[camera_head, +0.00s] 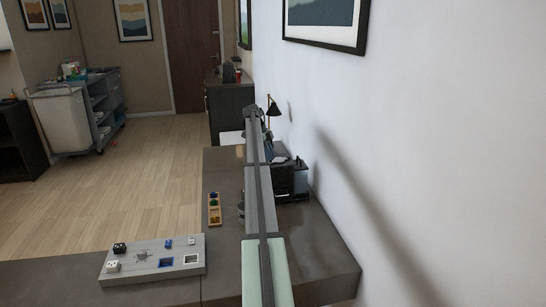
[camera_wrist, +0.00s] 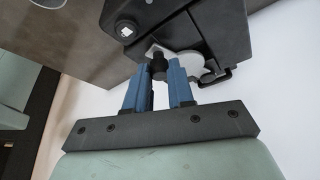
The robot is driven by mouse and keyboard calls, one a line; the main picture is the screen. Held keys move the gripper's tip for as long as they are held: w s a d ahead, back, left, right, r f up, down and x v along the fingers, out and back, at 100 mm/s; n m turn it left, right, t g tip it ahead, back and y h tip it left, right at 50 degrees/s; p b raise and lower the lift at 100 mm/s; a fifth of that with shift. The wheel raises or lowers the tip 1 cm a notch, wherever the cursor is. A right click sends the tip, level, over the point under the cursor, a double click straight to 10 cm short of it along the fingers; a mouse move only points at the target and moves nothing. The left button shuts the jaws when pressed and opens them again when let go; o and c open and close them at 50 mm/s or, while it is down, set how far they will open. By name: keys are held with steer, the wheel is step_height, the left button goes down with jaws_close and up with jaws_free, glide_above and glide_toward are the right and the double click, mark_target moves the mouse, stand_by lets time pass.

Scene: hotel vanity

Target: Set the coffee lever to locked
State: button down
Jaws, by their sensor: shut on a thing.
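The black coffee machine (camera_head: 291,179) stands on the grey counter against the white wall, partly behind my arm. In the wrist view its dark body (camera_wrist: 185,22) fills the top middle, with a pale grey rounded plate on it. My gripper (camera_wrist: 160,75) has its blue fingers up at this plate, shut on a small dark knob, which looks like the coffee lever (camera_wrist: 158,64). The fingers hide part of it, and I cannot read its setting. In the head view my arm hides the gripper and the lever.
A grey board (camera_head: 150,260) with small blocks and square recesses lies at the counter's front left. An orange tray (camera_head: 214,209) with small items is left of my arm. A black lamp (camera_head: 273,108) stands farther back. The wall (camera_head: 420,150) is close on the right.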

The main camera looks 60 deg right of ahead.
steer(key=shift+w+d+m+y, duration=0.35)
steer(key=shift+w+d+m, duration=0.25)
steer(key=shift+m, duration=0.3)
steer(key=shift+w+d+m+y, duration=0.4)
steer(key=shift+w+m, duration=0.25)
steer(key=shift+m, duration=0.25)
steer(key=c, duration=1)
jaws_free()
steer(key=v, duration=0.7)
steer(key=shift+w+r, duration=0.15)
steer(key=shift+r, duration=0.1)
